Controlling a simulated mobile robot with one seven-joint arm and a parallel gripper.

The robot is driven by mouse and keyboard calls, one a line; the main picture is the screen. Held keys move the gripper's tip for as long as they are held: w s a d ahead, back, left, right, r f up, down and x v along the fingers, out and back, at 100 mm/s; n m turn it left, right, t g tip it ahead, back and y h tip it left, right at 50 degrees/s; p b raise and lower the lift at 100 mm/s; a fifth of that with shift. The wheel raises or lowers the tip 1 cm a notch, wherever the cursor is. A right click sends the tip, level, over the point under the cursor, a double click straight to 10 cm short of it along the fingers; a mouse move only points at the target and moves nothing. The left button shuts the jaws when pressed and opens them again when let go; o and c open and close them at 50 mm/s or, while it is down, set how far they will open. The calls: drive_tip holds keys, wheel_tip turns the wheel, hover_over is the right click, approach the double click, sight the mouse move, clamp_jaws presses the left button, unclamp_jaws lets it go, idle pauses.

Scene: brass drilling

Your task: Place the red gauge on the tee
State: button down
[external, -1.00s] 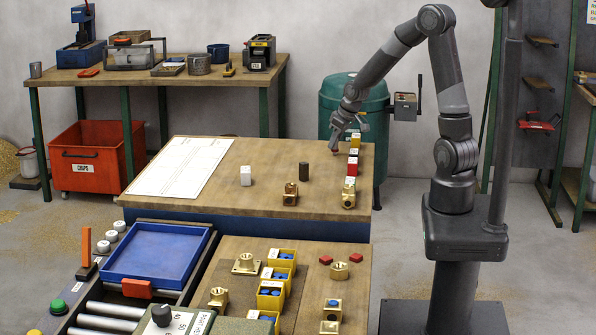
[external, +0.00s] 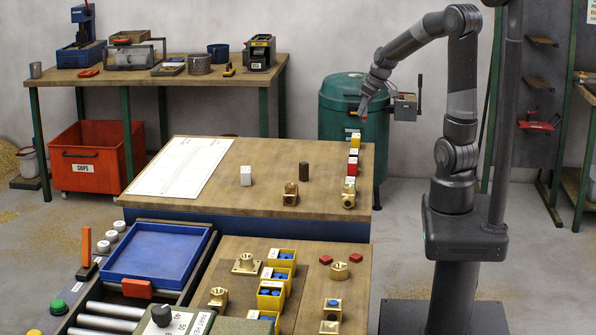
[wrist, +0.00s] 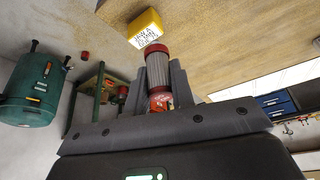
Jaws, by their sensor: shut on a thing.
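My gripper (external: 364,104) is raised beyond the back right of the wooden table, in front of the green drum. In the wrist view, it is shut on a grey ribbed cylinder with red ends, apparently the red gauge (wrist: 157,70), standing between the fingers. In the external view the gauge is too small to make out clearly. Two brass fittings stand on the table: one in the middle (external: 291,194) and one at the right edge (external: 349,194) with a greenish part. I cannot tell which is the tee.
A yellow labelled block (external: 355,140) stands at the back of a row of blocks along the table's right edge; it also shows in the wrist view (wrist: 145,28). A white block (external: 246,176) and dark cylinder (external: 304,172) stand mid-table. The green drum (external: 338,110) is behind.

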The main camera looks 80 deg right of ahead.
drive_tip(key=shift+s+d+r, duration=0.1)
drive_tip(key=shift+s+r, duration=0.05)
drive_tip(key=shift+s, duration=0.05)
drive_tip(key=w+a+r+n+g+y, duration=0.1)
drive_tip(key=w+a+r+n+y, duration=0.15)
drive_tip(key=w+a+n, duration=0.7)
drive_tip(key=w+a+r+n+y, duration=0.1)
drive_tip(key=w+a+n+y, duration=0.4)
drive_tip(key=a, duration=0.8)
drive_tip(key=n+g+h, duration=0.1)
drive_tip(key=n+g, duration=0.1)
drive_tip(key=n, duration=0.4)
hover_over(291, 185)
wheel_tip(291, 185, down, 5)
drive_tip(key=shift+f, duration=2.05)
